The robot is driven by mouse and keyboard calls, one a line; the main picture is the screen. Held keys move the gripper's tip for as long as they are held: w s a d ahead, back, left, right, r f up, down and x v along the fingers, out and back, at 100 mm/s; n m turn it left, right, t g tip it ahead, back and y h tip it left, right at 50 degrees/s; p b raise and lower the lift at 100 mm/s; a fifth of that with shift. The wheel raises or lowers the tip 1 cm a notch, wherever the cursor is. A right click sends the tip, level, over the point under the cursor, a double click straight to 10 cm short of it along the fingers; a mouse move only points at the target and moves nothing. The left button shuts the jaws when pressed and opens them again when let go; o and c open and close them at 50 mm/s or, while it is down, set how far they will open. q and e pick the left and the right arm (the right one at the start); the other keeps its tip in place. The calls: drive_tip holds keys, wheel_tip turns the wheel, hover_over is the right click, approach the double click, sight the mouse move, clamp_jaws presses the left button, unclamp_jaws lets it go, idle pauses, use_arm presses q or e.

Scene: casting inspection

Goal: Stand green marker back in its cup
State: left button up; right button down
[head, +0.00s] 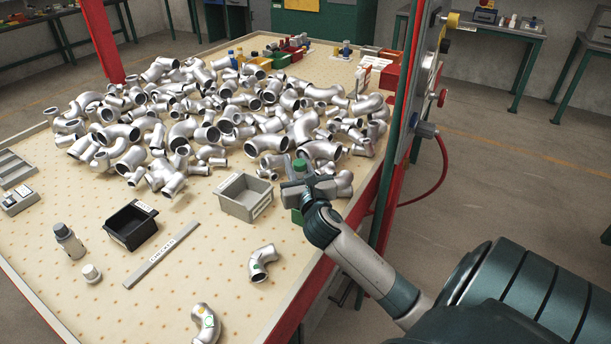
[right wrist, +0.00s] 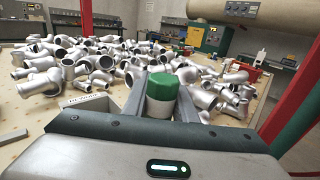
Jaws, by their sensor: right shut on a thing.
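The green marker, with a green cap (head: 300,165) and a pale body, stands roughly upright between the fingers of my right gripper (head: 298,188). In the right wrist view the marker (right wrist: 162,88) sits between both fingers, its lower end hidden by the gripper. My right gripper is shut on it. A green container (head: 297,215), perhaps the cup, shows just below the gripper near the table's right edge, mostly hidden by it. I cannot tell whether the marker's lower end is inside it. My left gripper is not in view.
A grey bin (head: 245,197) stands just left of the gripper, and a black bin (head: 131,225) farther left. A large pile of metal pipe elbows (head: 190,130) lies behind. Two marked elbows (head: 262,262) lie in front. A red-green post (head: 405,120) rises at the right.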

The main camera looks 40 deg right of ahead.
sight(298, 175)
drive_tip(key=shift+w+d+r, duration=0.1)
drive_tip(key=shift+w+d, duration=0.05)
drive_tip(key=shift+d, duration=0.4)
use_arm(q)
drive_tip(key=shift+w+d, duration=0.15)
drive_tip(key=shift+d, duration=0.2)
use_arm(e)
drive_tip(key=shift+a, duration=0.1)
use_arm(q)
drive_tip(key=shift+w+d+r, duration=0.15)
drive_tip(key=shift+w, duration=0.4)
use_arm(e)
drive_tip(key=shift+f, duration=2.5)
